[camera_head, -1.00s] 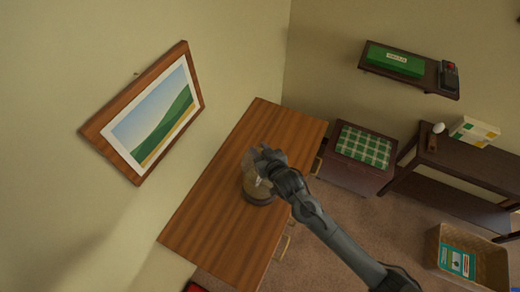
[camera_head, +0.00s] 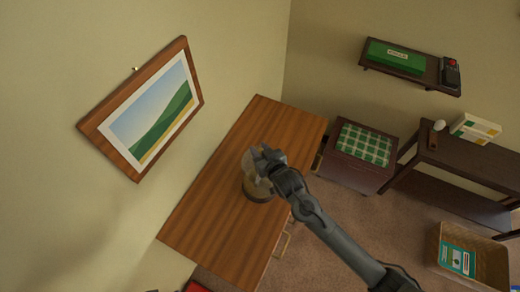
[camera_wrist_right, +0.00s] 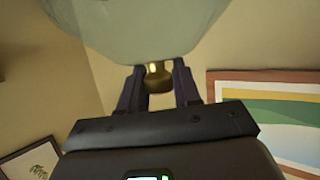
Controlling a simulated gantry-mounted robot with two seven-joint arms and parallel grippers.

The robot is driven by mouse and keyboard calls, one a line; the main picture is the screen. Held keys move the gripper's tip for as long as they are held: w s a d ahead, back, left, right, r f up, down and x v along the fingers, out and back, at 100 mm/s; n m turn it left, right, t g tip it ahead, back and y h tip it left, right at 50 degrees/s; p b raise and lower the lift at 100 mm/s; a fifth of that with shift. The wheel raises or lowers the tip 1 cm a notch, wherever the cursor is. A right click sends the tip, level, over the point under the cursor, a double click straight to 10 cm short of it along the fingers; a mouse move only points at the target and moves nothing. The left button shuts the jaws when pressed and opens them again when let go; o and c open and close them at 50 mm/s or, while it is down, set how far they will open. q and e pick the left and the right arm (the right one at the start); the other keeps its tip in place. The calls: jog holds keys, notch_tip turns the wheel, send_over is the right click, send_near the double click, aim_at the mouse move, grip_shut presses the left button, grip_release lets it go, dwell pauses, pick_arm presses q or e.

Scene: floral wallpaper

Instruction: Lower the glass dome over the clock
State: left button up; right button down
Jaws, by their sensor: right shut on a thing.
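The glass dome (camera_head: 252,171) is above a dark round base (camera_head: 257,194) on the wooden desk in the head view. My right gripper (camera_head: 262,157) is at the top of the dome. In the right wrist view, the gripper (camera_wrist_right: 158,88) is shut on the dome's brass knob (camera_wrist_right: 157,78), and the pale glass (camera_wrist_right: 135,28) fills the top of the picture. The clock cannot be made out clearly through the glass. I cannot tell whether the dome's rim touches the base. My left gripper is not in view.
The wooden desk (camera_head: 215,217) is otherwise clear. A framed landscape (camera_head: 150,112) hangs on the wall at left. A chest with a green checked top (camera_head: 364,145), a wall shelf (camera_head: 432,75), a dark side table (camera_head: 470,160) and a wicker basket (camera_head: 490,262) are to the right.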

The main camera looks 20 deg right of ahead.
jog(key=shift+f, duration=0.15)
jog(key=shift+f+b, duration=0.4)
jog(key=shift+f, duration=0.3)
jog(key=c, duration=0.8)
grip_release()
jog(key=shift+o, duration=0.4)
jog(key=shift+f, duration=0.1)
